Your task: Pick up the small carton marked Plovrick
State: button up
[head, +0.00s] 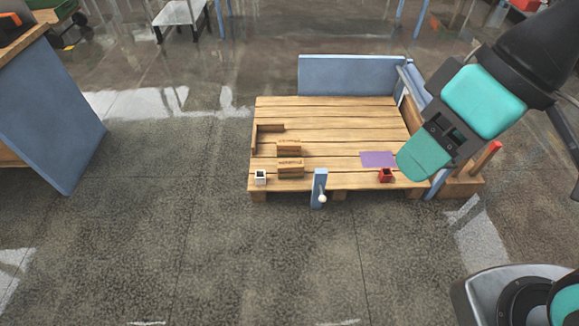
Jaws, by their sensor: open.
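Two small brown cartons lie on a wooden pallet-like platform (340,125). The rear carton (289,147) and the front carton (291,168) sit close together, left of the middle. Both carry dark lettering on the side, too small to read, so I cannot tell which is marked Plovrick. My gripper (424,158) is at the right, in front of the platform's right side in the picture. It is open, apart from the cartons, and its fingertips are hard to make out.
A white cup-like box (260,177) and a red one (385,175) stand on the front edge. A blue post with a white knob (319,188) rises at the front. A purple sheet (378,159) lies right. Blue panels (352,76) border the back and right. A brown L-shaped bracket (268,129) lies left.

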aim_at(287, 147)
jog(key=z, duration=0.85)
jog(key=k, duration=0.1)
jog(key=u, duration=1.95)
jog(key=i, duration=0.8)
jog(key=u, duration=0.5)
jog(key=i, duration=0.95)
jog(key=z, duration=0.75)
jog(key=i, duration=0.6)
jog(key=z, duration=0.85)
jog(key=i, duration=0.35)
jog(key=z, duration=0.35)
